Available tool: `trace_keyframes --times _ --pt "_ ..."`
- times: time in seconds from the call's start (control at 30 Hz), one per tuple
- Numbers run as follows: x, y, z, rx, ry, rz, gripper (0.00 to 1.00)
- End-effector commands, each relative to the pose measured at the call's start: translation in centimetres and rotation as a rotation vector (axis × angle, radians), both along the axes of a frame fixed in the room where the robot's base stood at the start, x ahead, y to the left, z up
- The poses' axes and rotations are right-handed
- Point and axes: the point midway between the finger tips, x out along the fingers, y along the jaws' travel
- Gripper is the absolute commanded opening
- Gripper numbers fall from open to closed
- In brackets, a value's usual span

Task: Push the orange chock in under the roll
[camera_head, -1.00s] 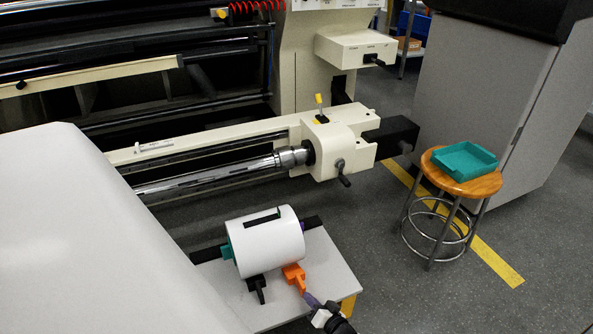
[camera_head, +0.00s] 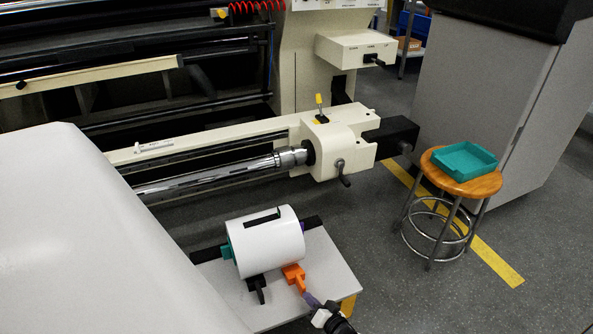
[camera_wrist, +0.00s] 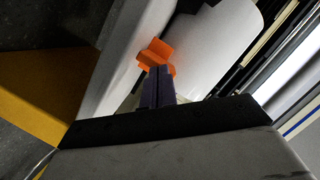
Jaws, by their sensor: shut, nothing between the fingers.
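The white roll (camera_head: 268,244) lies on its side on a pale board, and it also shows in the wrist view (camera_wrist: 215,45). The orange chock (camera_head: 294,276) is on the board at the roll's near right side, close against it; whether it touches cannot be told. In the wrist view the chock (camera_wrist: 157,56) lies straight ahead of the fingertips, beside the roll. My gripper (camera_wrist: 158,70) is shut and empty, its purple-grey fingers at the chock's near end. In the head view my gripper (camera_head: 308,297) reaches in from the lower right. The contact is too small to tell.
The pale board (camera_head: 335,270) has bare room to the right. A black chock (camera_head: 257,288) stands beside the orange one, and a teal piece (camera_head: 227,250) is at the roll's left end. A stool with a teal tray (camera_head: 463,161) stands at right.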

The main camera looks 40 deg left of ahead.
Motion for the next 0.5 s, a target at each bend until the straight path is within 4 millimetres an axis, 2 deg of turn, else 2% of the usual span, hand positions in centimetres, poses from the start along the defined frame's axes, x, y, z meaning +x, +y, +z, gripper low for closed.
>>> trace_keyframes --times 0.5 --pt "0.5 1.2 -0.1 -0.001 -0.001 0.001 0.0"
